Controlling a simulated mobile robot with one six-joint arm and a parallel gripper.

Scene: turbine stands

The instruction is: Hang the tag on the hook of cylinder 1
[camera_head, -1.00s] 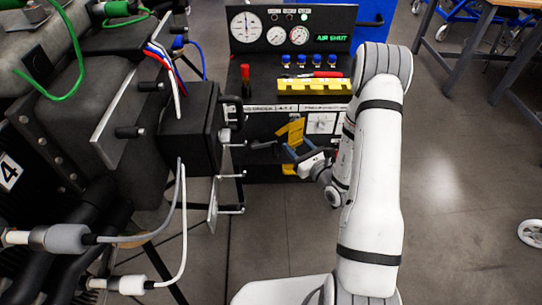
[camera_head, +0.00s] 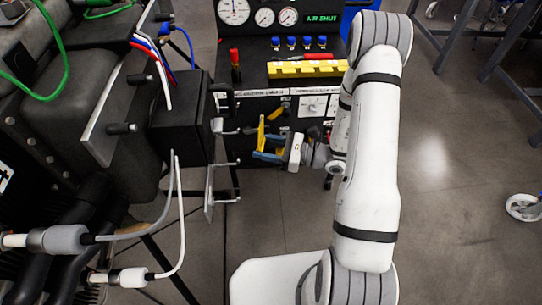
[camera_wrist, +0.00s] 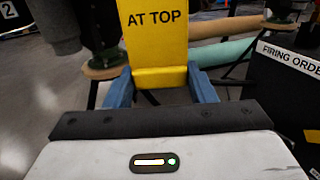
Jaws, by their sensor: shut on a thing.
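My gripper (camera_head: 264,152) is shut on a yellow tag (camera_head: 261,132) and holds it in the air in front of the black panel. In the head view the tag is nearly edge-on. In the wrist view the blue fingers of my gripper (camera_wrist: 160,88) flank the lower end of the tag (camera_wrist: 158,45), which shows the words "AT TOP". A metal plate with prong-like hooks (camera_head: 209,192) stands to the left of the tag, apart from it. I cannot tell which hook belongs to cylinder 1.
A black box (camera_head: 182,125) and engine parts with cables fill the left. A gauge panel (camera_head: 280,45) with a yellow block (camera_head: 307,69) stands behind. The wrist view shows a "FIRING ORDER" panel (camera_wrist: 290,85) at right and a "2" label (camera_wrist: 8,10) at upper left.

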